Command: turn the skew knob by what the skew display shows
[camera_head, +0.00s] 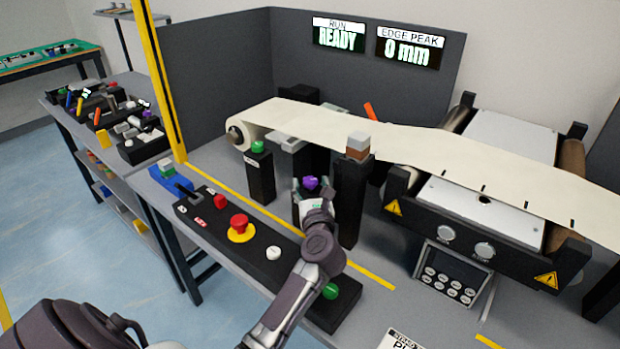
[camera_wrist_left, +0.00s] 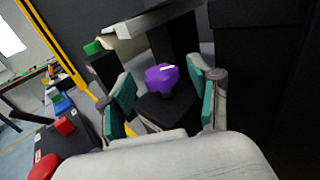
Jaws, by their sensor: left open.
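A purple lobed knob (camera_head: 311,183) sits on top of a black post near the middle of the head view. It also shows in the left wrist view (camera_wrist_left: 162,78), with a pale mark on its top. My left gripper (camera_head: 312,192) is open at this knob. In the left wrist view its teal-padded fingers (camera_wrist_left: 160,84) stand to either side of the knob, with gaps visible. No display labelled skew is legible. Two wall displays read "RUN READY" (camera_head: 338,35) and "EDGE PEAK 0 mm" (camera_head: 409,47). My right gripper is not in view.
A cream web (camera_head: 300,118) runs over rollers behind the knob. A black post with a green knob (camera_head: 258,147) and a taller post (camera_head: 350,205) flank it. A control box with a red emergency button (camera_head: 239,224) lies in front. A keypad panel (camera_head: 452,277) is at right.

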